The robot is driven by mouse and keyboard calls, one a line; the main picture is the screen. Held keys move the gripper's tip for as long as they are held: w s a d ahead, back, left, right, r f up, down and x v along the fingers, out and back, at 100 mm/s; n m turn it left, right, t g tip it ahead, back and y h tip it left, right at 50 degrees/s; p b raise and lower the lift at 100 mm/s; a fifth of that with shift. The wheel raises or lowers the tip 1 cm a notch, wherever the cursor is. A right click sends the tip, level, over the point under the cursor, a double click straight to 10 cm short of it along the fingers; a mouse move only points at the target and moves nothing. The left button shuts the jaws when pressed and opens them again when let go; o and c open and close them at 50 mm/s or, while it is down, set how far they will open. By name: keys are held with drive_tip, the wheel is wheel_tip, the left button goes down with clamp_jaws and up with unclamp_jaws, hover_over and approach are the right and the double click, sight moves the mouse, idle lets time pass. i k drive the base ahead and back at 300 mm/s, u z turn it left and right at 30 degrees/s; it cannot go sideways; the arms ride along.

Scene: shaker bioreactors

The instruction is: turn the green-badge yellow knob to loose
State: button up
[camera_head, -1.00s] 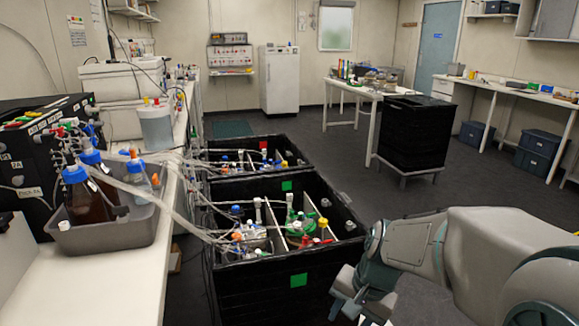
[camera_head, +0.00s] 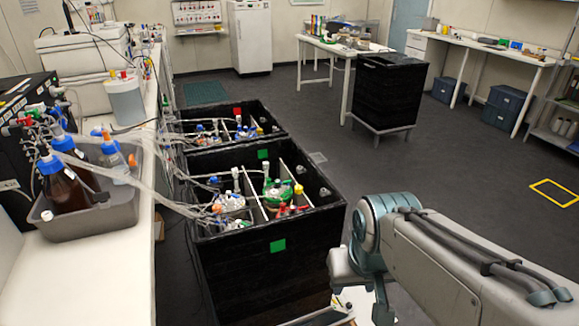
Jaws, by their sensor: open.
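The box with green badges (camera_head: 278,246) is an open black shaker box left of my arm. A yellow knob (camera_head: 299,189) stands inside it near the right side, close to red fittings (camera_head: 292,210) and a green-topped vessel (camera_head: 277,192). Its exact turn position is too small to tell. My gripper (camera_head: 362,296) is open and empty, low in front of the box's right side, apart from the knob. Its fingertips are partly hidden or unclear.
A second black box with a red badge (camera_head: 237,112) stands behind, with its own fittings. Tubes (camera_head: 160,180) run from the left bench (camera_head: 125,255) to the boxes. A grey tray (camera_head: 90,222) holds bottles. The floor to the right is clear, with a yellow floor marking (camera_head: 555,192).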

sight(299, 189)
drive_tip(key=z, duration=1.15)
drive_tip(key=i, duration=0.75)
drive_tip(key=u, duration=1.15)
drive_tip(key=i, duration=0.5)
